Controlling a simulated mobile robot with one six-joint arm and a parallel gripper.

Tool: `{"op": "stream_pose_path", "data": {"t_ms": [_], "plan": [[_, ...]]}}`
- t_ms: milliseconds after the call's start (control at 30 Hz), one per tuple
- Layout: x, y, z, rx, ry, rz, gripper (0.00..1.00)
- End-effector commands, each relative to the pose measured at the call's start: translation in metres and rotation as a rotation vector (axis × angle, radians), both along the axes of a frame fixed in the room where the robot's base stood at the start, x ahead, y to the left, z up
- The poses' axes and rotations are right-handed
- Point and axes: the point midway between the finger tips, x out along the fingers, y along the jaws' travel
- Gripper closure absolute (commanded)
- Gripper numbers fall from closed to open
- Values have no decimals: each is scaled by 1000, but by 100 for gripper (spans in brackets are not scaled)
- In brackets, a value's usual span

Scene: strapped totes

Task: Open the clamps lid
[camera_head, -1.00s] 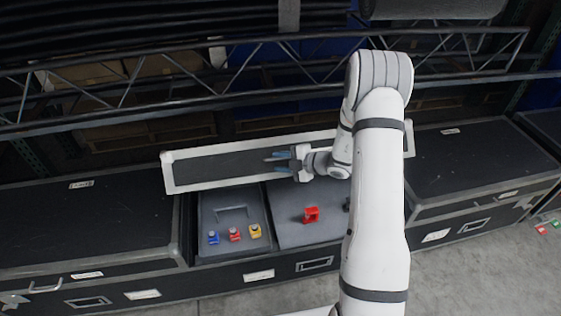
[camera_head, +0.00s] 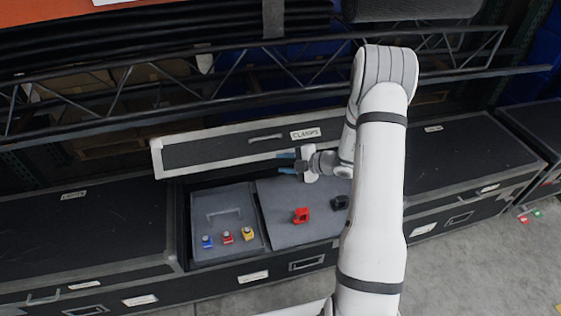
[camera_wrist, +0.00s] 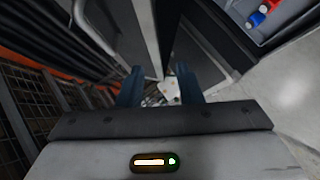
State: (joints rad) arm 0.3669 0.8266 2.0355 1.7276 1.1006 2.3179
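The long pale-edged lid (camera_head: 215,150) marked CLAMPS is raised at the back of its case. The face toward me carries a handle (camera_head: 265,138) and a white label (camera_head: 305,133). My gripper (camera_head: 287,163) is close to the lid's lower right part. I cannot tell whether it touches the lid. In the wrist view my two blue fingers (camera_wrist: 160,88) stand apart with a gap between them. The case's inside (camera_head: 230,243) is exposed below the lid. A red clamp-like piece (camera_head: 302,215) and a black one (camera_head: 341,202) rest there.
Blue (camera_head: 207,241), red (camera_head: 227,237) and yellow (camera_head: 248,234) pieces sit in the case's left compartment. Closed black cases stand at left (camera_head: 90,225) and right (camera_head: 465,160). A metal truss (camera_head: 290,65) crosses behind the lid. Grey floor (camera_head: 480,260) is open at right.

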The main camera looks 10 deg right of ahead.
Motion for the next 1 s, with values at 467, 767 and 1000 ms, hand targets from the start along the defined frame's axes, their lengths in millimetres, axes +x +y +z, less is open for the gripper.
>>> {"op": "stream_pose_path", "data": {"t_ms": [467, 767, 1000], "plan": [[-11, -20, 16, 1, 0, -2, 68], [-11, -20, 16, 1, 0, -1, 68], [-11, -20, 15, 1, 1, 0, 68]]}}
